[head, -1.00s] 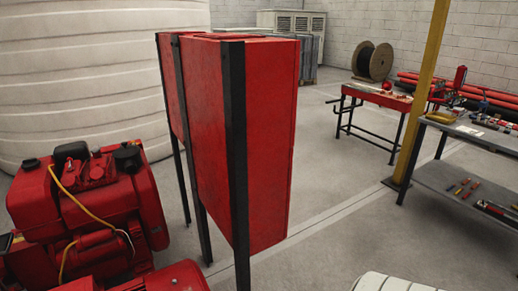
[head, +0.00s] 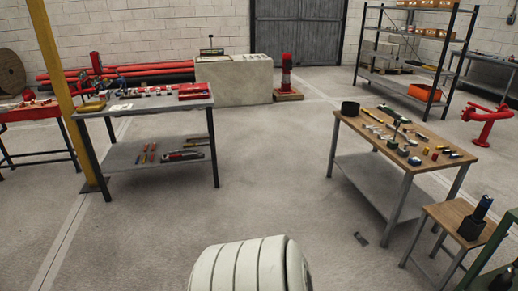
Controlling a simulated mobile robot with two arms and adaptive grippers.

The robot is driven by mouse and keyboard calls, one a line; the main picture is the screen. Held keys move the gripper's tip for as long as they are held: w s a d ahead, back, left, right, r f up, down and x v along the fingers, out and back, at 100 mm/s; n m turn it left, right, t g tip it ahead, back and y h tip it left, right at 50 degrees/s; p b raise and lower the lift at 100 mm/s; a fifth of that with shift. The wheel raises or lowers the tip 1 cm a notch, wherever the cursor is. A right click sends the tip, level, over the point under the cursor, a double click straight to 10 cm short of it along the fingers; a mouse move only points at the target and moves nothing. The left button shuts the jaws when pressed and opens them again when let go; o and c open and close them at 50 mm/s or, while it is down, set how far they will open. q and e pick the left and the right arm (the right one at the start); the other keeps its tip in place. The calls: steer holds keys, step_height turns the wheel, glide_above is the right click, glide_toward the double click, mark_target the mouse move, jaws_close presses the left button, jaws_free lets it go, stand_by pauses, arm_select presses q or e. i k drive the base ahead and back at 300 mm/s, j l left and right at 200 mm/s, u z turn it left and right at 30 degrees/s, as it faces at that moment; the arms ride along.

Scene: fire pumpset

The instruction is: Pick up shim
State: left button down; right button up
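A small flat dark grey piece (head: 361,239) lies alone on the floor by the right workbench. It may be the shim, but it is too small to tell. Several small parts and tools (head: 405,140) lie on the wooden top of that workbench (head: 343,115), and I cannot pick out a shim among them. Neither of my grippers is in the head view, so I cannot see whether they are open or hold anything.
A grey two-level bench (head: 150,104) with tools stands left, beside a yellow post (head: 55,80). A small wooden table (head: 447,213) stands at right. A concrete block (head: 235,80) and metal shelving (head: 400,80) are farther back. The middle floor is open.

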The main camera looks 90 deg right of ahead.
mark_target(361, 241)
steer(key=z, duration=3.75)
steer(key=i+j+z, duration=0.15)
steer(key=i, duration=0.3)
